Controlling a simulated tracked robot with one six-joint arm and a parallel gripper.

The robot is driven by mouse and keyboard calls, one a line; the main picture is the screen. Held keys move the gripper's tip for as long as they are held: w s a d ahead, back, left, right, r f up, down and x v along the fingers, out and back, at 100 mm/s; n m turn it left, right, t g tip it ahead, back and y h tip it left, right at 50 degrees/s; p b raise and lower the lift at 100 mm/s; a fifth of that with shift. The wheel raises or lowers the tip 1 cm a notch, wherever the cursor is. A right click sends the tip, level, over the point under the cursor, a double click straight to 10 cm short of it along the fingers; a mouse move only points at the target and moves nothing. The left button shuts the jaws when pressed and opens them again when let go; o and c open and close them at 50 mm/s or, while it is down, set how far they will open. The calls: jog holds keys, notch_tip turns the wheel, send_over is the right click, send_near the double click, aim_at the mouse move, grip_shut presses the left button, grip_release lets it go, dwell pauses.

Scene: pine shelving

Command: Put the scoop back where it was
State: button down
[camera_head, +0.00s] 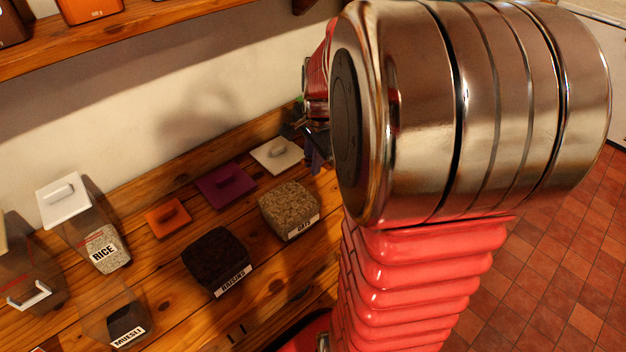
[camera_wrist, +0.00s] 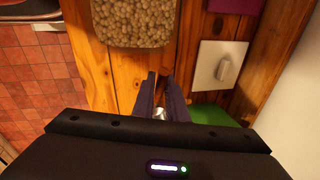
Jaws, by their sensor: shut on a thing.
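My gripper (camera_wrist: 162,80) points down at the pine shelf in the wrist view, its two dark fingers close together. A small shiny metal piece (camera_wrist: 160,113) shows between the fingers; I take it for part of the scoop, most of which is hidden. In the head view my gripper (camera_head: 316,146) is largely hidden behind my arm, near the wall beyond the oats container. I cannot tell whether the scoop touches the shelf.
A white lid (camera_head: 276,154), a purple lid (camera_head: 225,184) and an orange lid (camera_head: 167,217) lie along the back. Raisins (camera_head: 215,258), rice (camera_head: 103,249) and muesli (camera_head: 127,325) containers stand leftward. A green thing (camera_wrist: 212,115) lies beside my gripper. Bare wood shows between containers.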

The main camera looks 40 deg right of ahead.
jog(key=shift+x, duration=1)
jog(key=shift+s, duration=0.2)
jog(key=shift+s+x, duration=0.2)
jog(key=shift+x, duration=0.75)
jog(key=shift+s+x, duration=0.15)
jog(key=shift+x, duration=0.8)
jog(key=shift+a, duration=0.2)
jog(key=c, duration=1.8)
grip_release()
jog(key=shift+o, duration=0.2)
jog(key=shift+r, duration=0.1)
